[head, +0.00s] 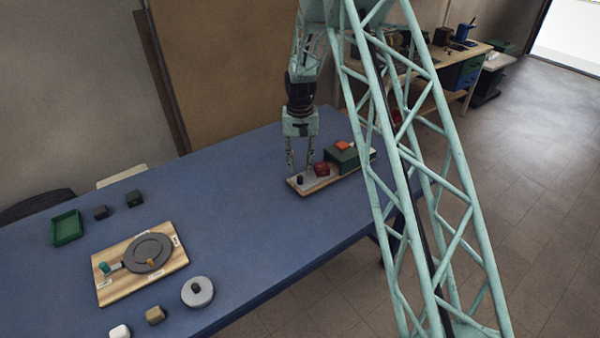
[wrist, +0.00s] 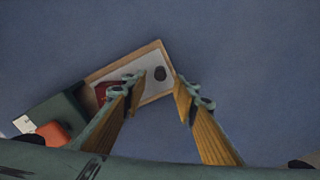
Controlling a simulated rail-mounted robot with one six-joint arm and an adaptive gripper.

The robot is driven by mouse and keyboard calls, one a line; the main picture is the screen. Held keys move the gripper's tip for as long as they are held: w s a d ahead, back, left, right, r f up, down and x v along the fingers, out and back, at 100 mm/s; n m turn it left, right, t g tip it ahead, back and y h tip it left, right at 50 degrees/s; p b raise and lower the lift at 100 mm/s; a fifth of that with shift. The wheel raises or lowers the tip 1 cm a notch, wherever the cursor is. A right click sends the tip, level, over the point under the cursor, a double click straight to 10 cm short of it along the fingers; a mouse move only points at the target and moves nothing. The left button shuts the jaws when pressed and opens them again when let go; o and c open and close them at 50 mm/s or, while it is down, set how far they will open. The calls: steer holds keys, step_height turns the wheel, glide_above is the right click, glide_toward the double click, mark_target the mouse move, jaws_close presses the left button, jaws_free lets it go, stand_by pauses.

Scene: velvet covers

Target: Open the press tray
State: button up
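The press stands on a wood-edged base (head: 303,190) near the table's far right part. It has a dark green block (head: 342,161) with an orange piece (head: 343,145) on top, and a red block (head: 321,169) beside it. A pale tray surface (wrist: 128,75) carries a small dark knob (head: 299,180), also seen in the wrist view (wrist: 160,73). My gripper (head: 300,171) points down over the knob end. In the wrist view its fingers (wrist: 162,88) are open and apart, with the knob showing between and slightly beyond the tips. Contact with the knob cannot be told.
A wooden board (head: 120,287) with a grey disc (head: 148,253) lies at the left. Around it are a green tray (head: 67,228), a grey ring (head: 197,291) and several small blocks. The blue table (head: 235,205) is clear between board and press.

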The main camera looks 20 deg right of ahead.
step_height(320, 180, up, 6)
stand_by(0.5)
steer(key=s+a+r+n+t, duration=0.1)
steer(key=s+a+r, duration=0.1)
steer(key=s+r, duration=1.2)
steer(key=s+a+r+t, duration=0.1)
steer(key=s+a+r, duration=0.1)
steer(key=s+r, duration=1.4)
steer(key=s, duration=0.8)
steer(key=s+a+r+n+t+b, duration=0.1)
steer(key=s+r, duration=0.2)
steer(key=s, duration=0.8)
steer(key=s+a+r+n+t, duration=0.1)
steer(key=s+r, duration=0.1)
steer(key=s, duration=0.8)
steer(key=shift+s+a+r+b, duration=0.2)
steer(key=shift+r+b, duration=0.1)
steer(key=shift+b, duration=0.1)
